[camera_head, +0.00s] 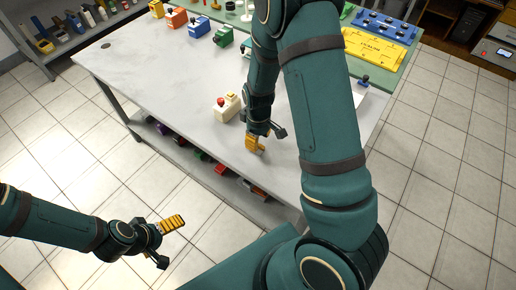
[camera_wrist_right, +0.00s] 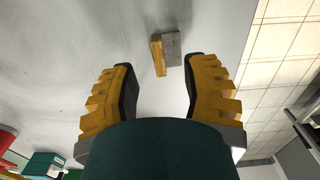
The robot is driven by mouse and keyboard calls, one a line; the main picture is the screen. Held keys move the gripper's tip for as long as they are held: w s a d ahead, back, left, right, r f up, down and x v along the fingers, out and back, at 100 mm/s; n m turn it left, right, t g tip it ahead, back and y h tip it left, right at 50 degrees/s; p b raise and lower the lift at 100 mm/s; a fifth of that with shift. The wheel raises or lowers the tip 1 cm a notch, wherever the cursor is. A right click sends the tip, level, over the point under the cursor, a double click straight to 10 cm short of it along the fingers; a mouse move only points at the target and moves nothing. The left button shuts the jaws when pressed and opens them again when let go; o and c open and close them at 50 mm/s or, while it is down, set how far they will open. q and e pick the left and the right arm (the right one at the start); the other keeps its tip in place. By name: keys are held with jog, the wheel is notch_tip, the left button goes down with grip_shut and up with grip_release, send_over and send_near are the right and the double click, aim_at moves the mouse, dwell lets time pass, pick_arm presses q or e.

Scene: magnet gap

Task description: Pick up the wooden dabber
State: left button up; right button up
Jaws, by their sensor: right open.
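The wooden dabber (camera_wrist_right: 158,52), a wooden strip with a grey block along one side, lies on the grey table. In the right wrist view it is ahead of the gap between my right fingertips, slightly toward the right finger. My right gripper (camera_wrist_right: 160,80) is open and empty, with yellow ridged fingers on both sides. In the head view my right gripper (camera_head: 267,140) is low over the table's front part, and I cannot make out the dabber there. My left gripper (camera_head: 172,240) has its fingers apart, empty, over the floor in front of the table.
A cream box with a red knob (camera_head: 228,106) stands just left of my right gripper. Several coloured boxes (camera_head: 198,26) line the back of the table (camera_head: 150,75). A yellow plate (camera_head: 374,48) lies at the back right. The table's left part is clear.

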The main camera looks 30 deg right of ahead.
aim_at(259, 144)
notch_tip(259, 144, down, 3)
jog(key=shift+f+b, duration=0.2)
jog(key=shift+b, duration=0.2)
grip_shut()
jog(key=shift+r, duration=0.1)
notch_tip(259, 144, up, 10)
jog(key=p, duration=0.3)
dwell(0.5)
